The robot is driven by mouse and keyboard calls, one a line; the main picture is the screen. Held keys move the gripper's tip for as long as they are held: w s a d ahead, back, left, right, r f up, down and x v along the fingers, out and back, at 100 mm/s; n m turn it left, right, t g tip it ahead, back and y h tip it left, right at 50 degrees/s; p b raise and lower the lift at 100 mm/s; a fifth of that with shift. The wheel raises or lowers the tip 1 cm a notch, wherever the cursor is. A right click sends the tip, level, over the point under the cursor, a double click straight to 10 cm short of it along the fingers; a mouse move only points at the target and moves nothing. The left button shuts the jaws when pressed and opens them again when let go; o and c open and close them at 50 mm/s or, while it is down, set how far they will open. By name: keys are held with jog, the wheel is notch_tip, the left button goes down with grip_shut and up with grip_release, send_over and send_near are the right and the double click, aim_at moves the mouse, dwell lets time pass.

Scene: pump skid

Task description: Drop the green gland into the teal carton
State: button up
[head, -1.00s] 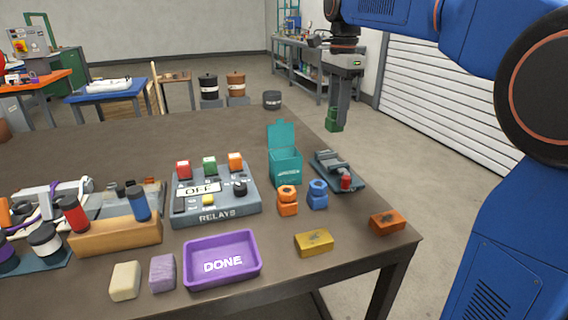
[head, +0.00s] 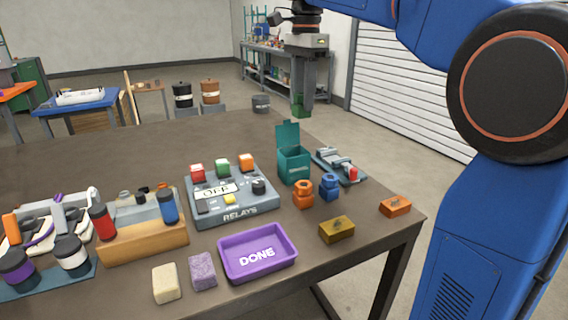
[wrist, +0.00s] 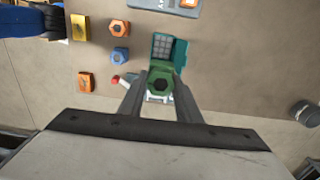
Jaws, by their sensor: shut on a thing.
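My gripper (head: 302,104) is shut on the green gland (head: 299,105) and holds it in the air above the back right of the table. The green gland also shows in the wrist view (wrist: 158,88), between the fingertips (wrist: 158,96). The teal carton (head: 294,166) stands on the table with its lid raised at the back. In the head view the gland is above the carton and farther back. In the wrist view the carton (wrist: 178,52) shows just beyond the gland, partly hidden by it.
Orange (head: 303,196) and blue (head: 329,187) glands stand in front of the carton. A grey device with a red knob (head: 340,167) lies right of it. The relays panel (head: 230,194) is to the left. A purple DONE tray (head: 257,251) is nearer the front.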

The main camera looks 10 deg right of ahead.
aim_at(303, 116)
jog(key=shift+f, duration=2.7)
jog(key=o, duration=1.2)
notch_tip(303, 116, up, 17)
jog(key=shift+r, duration=0.15)
